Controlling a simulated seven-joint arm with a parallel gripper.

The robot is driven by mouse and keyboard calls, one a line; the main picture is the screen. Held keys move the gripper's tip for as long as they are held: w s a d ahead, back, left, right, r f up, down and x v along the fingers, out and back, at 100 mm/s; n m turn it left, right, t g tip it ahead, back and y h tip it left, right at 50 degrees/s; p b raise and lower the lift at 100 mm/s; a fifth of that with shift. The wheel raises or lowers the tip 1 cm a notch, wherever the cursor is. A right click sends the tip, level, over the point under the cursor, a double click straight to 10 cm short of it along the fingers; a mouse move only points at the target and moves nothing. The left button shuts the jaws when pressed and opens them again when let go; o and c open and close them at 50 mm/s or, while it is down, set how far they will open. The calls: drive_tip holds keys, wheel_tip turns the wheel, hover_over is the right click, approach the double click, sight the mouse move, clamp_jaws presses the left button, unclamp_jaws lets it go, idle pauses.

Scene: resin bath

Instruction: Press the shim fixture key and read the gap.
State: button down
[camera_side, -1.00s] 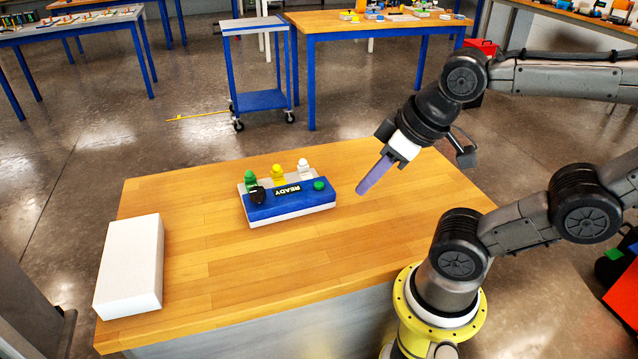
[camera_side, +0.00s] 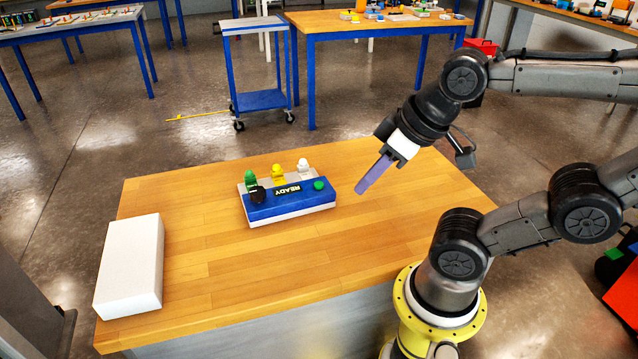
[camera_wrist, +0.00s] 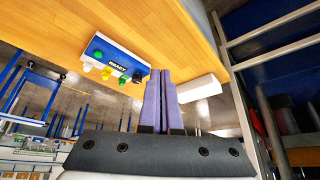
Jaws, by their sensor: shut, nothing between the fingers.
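The shim fixture (camera_side: 290,203) is a blue and white box on the wooden bench, with a dark display reading READY (camera_side: 286,190). A green round key (camera_side: 319,184) sits at its right end and a black knob (camera_side: 257,194) at its left. Green, yellow and white pegs (camera_side: 278,174) stand along its back. The fixture also shows in the wrist view (camera_wrist: 117,58), left of the fingers. My gripper (camera_side: 362,191) is shut and empty, its purple fingers pointing down and left. It is above the bench, right of the fixture and apart from it.
A white block (camera_side: 131,266) lies at the bench's left end. The wooden bench top (camera_side: 230,265) is clear in front of the fixture. A blue cart (camera_side: 262,100) and other tables stand on the floor behind.

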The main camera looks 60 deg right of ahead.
drive_tip(key=w+a+r+m+t+y, duration=0.25)
drive_tip(key=w+a+m, duration=0.25)
drive_tip(key=w+m, duration=0.25)
drive_tip(key=m+h, duration=0.3)
drive_tip(key=m, duration=1.7)
hover_over(319, 185)
wheel_tip(319, 185, down, 10)
drive_tip(key=shift+s+d+f+t, duration=0.25)
drive_tip(key=shift+s+d+t, duration=0.15)
drive_tip(key=shift+s+t, duration=0.1)
drive_tip(key=shift+f, duration=4.35)
